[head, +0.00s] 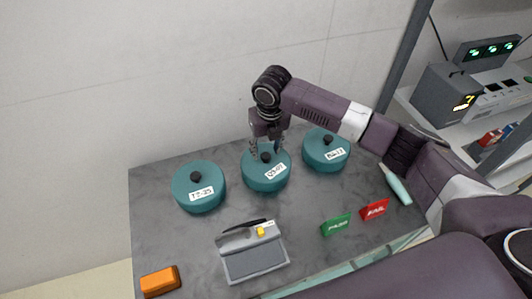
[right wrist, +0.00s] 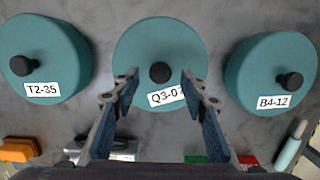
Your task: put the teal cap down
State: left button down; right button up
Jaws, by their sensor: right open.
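Three teal caps with black knobs and white labels stand in a row on the grey cart top. The left cap (head: 199,187) reads T2-35, the middle cap (head: 265,172) Q3-07 or similar, the right cap (head: 326,151) B4-12. My right gripper (head: 267,150) is just above the middle cap. In the right wrist view its fingers (right wrist: 160,100) are open, one on each side of the middle cap's black knob (right wrist: 160,72), with gaps between. All three caps rest on the surface. My left gripper is not in view.
On the cart top (head: 150,225) lie an orange block (head: 160,281), a grey device (head: 252,252) with a yellow part, a green sign (head: 336,225), a red sign (head: 374,209) and a pale teal bottle (head: 397,185). A wall stands behind. A shelf with instruments (head: 450,92) is at right.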

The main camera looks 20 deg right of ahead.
aim_at(268, 167)
notch_tip(268, 167, up, 10)
jog(key=s+b, duration=0.1)
jog(key=shift+s+f, duration=0.2)
jog(key=shift+s, duration=0.05)
jog(key=shift+f, duration=0.1)
